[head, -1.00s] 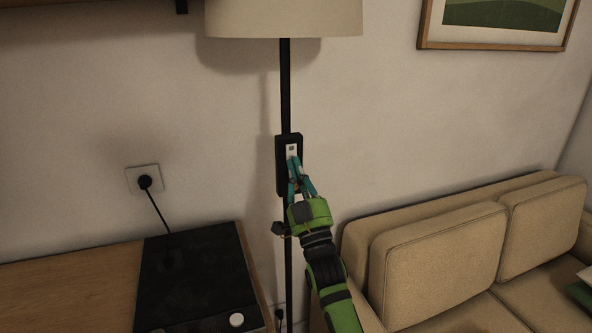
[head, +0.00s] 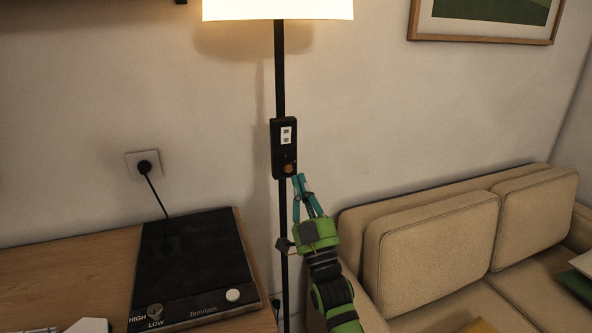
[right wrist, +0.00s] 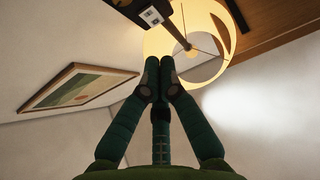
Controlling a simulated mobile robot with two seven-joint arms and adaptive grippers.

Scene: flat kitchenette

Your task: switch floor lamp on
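The floor lamp has a pale shade (head: 278,9) at the top of the head view, and it glows. Its black pole (head: 280,70) carries a black switch box (head: 284,148) with a white rocker (head: 286,135) and a small orange-brown round spot below it. My right gripper (head: 298,180) is just below and right of the box, with its teal fingers together and nothing between them. In the right wrist view the fingertips (right wrist: 160,72) meet below the lit shade (right wrist: 185,50), and the rocker (right wrist: 151,16) shows beyond them. My left gripper is not in view.
A beige sofa (head: 435,245) stands to the right of the pole. A wooden counter (head: 70,270) with a black hotplate (head: 195,265) is at left, plugged into a wall socket (head: 144,165). A framed picture (head: 485,20) hangs above the sofa.

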